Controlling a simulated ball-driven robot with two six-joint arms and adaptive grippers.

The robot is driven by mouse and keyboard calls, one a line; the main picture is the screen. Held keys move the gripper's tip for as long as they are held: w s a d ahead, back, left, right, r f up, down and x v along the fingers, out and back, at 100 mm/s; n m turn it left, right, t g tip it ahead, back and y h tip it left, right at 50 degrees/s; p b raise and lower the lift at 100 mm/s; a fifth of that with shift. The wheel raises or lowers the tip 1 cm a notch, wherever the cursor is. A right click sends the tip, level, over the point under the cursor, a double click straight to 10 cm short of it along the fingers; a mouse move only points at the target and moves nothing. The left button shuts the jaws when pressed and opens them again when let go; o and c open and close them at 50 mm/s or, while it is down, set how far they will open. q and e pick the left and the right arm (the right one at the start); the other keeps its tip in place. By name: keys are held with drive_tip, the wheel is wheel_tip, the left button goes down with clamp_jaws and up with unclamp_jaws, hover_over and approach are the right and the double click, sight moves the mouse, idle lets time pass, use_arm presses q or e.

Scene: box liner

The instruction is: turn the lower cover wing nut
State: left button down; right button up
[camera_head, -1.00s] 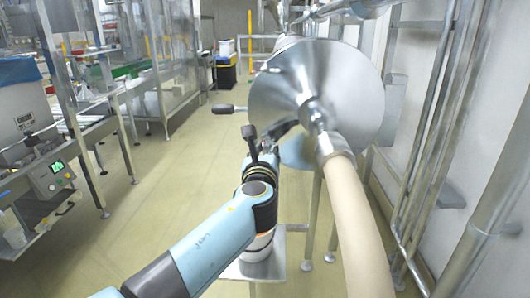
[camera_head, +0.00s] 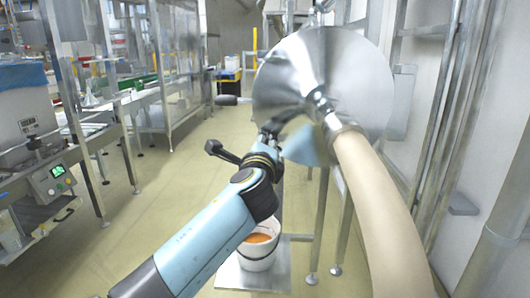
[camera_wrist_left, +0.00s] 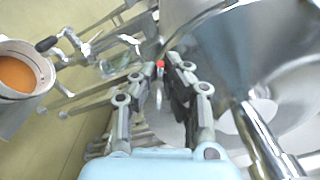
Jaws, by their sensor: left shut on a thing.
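The round steel cover (camera_head: 355,75) stands upright in the head view, with a pipe fitting at its middle. It also fills the right side of the left wrist view (camera_wrist_left: 235,45). My left gripper (camera_head: 272,127) is at the cover's lower left edge. In the left wrist view its two fingers (camera_wrist_left: 168,62) are close together, shut on the lower cover wing nut. The nut is almost wholly hidden by the fingers; a small red spot (camera_wrist_left: 160,64) shows at their tips. My right gripper is not in view.
A thick beige hose (camera_head: 375,195) runs down from the cover's middle. A white bucket (camera_head: 259,255) with orange content stands on a low plate below. The floor (camera_head: 150,215) at left is clear.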

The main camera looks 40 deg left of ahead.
use_arm(q)
drive_tip(key=shift+f+n+b, duration=0.3)
drive_tip(key=shift+n+b, duration=0.75)
drive_tip(key=shift+n, duration=0.45)
drive_tip(key=shift+f+n+b, duration=0.25)
drive_tip(key=shift+n+b, duration=0.75)
drive_tip(key=shift+n, duration=0.5)
drive_tip(key=c, duration=1.5)
unclamp_jaws()
drive_tip(key=shift+a, duration=0.1)
drive_tip(key=shift+o, duration=0.2)
drive_tip(key=shift+s, duration=0.15)
drive_tip(key=v, duration=0.7)
drive_tip(key=shift+d, duration=0.2)
drive_tip(key=shift+s, duration=0.1)
